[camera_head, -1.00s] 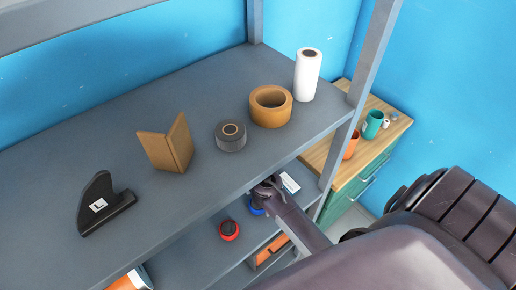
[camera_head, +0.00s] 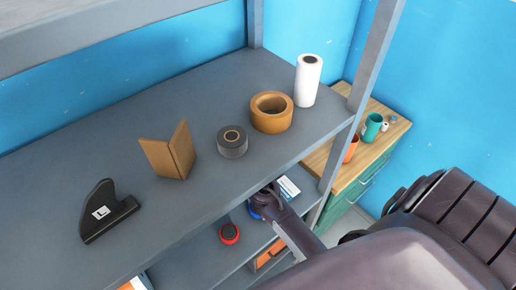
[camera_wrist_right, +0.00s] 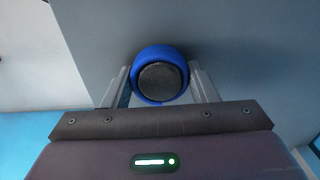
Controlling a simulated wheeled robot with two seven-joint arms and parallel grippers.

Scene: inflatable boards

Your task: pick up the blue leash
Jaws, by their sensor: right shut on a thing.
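The blue leash (camera_wrist_right: 160,78) is a round blue coil with a dark centre. In the right wrist view it sits between the two fingers of my right gripper (camera_wrist_right: 161,88), which is shut on it. In the head view only a small blue part of the leash (camera_head: 254,212) shows at the lower shelf, beside my right wrist. My right arm hides most of the leash and the fingers there. My left gripper is in neither view.
A red coil (camera_head: 229,233) lies on the lower shelf (camera_head: 205,262) to the left. A white labelled item (camera_head: 289,187) lies close behind my wrist. The upper shelf (camera_head: 215,185) overhangs, holding a grey tape roll (camera_head: 232,141) and a brown roll (camera_head: 272,112). A shelf post (camera_head: 362,85) stands to the right.

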